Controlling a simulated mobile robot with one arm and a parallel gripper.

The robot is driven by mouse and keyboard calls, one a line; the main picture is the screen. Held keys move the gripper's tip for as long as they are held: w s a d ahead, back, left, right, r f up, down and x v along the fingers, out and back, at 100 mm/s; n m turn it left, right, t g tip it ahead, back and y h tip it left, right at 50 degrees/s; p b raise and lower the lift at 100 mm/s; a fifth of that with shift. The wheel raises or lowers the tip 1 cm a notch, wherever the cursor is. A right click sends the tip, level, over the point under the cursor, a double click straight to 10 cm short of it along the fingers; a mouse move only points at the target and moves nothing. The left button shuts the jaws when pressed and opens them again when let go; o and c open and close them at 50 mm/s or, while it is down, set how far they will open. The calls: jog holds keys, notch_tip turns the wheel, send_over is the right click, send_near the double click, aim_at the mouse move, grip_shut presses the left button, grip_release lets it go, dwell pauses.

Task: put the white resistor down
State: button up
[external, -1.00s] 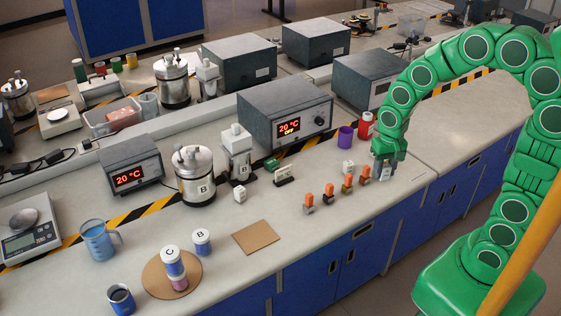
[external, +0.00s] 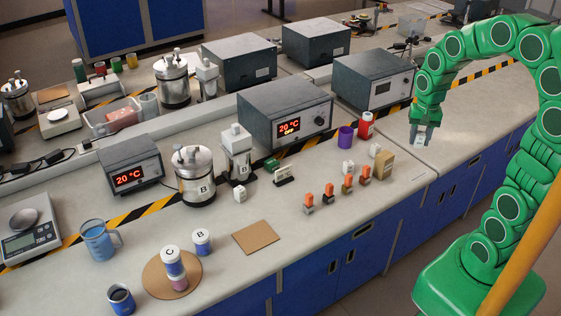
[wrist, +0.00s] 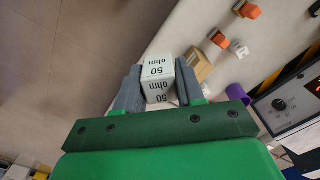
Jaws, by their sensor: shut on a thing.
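The white resistor (wrist: 158,82) is a white block with "50 ohm" printed in black on its faces. My gripper (wrist: 158,72) is shut on it, with one grey finger on each side. In the external view my gripper (external: 421,138) points down in front of the right end of the bench (external: 300,225), with a small white part of the resistor (external: 420,143) between its fingers. It appears raised; the exact height above the bench is unclear. In the wrist view the bench edge and the floor show behind the resistor.
A tan block (external: 385,166) stands near the bench's front edge, beside several orange-topped pieces (external: 347,186). White cubes (external: 348,168), a purple cup (external: 345,137) and a red bottle (external: 366,125) are close by. A brown square mat (external: 256,237) lies bare further left.

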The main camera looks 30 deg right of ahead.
jog(key=w+d+f, duration=0.2)
jog(key=w+f, duration=0.2)
jog(key=w, duration=0.5)
send_over(386, 154)
jog(key=f, duration=0.5)
jog(key=shift+s+a+f, duration=0.15)
jog(key=shift+s+a, duration=0.1)
jog(key=shift+s, duration=0.05)
jog(key=shift+w+f, duration=0.3)
jog(key=shift+f, duration=1.5)
jog(key=shift+f, duration=0.1)
jog(key=o, duration=1)
